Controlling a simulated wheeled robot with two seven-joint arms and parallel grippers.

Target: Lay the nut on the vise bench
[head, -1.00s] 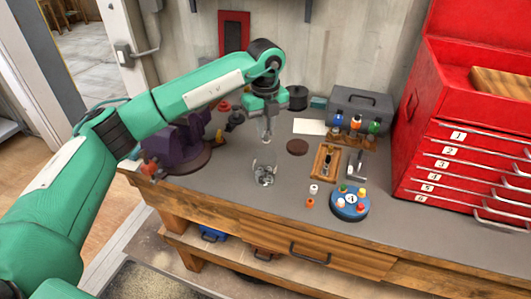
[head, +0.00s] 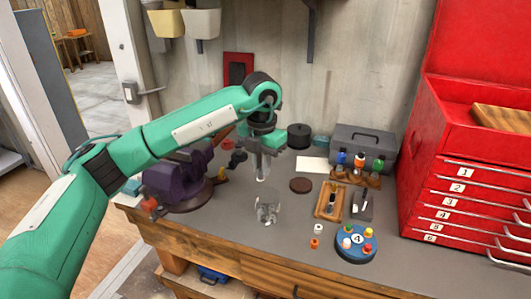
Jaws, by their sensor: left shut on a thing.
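My left gripper (head: 262,180) points down over the bench, just behind and above a clear glass jar (head: 268,208). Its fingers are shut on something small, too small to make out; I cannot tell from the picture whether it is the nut. The jar stands upright with small grey pieces inside. The vise bench (head: 228,228) has a grey top and a wooden front, with a purple vise (head: 172,184) at its left end. My right gripper is not in view.
A brown disc (head: 300,186), a wooden tray (head: 321,211), a blue round holder (head: 355,256) and small white and orange pieces lie right of the jar. A red drawer cabinet (head: 450,195) stands at the right. Grey bench top is clear left of the jar.

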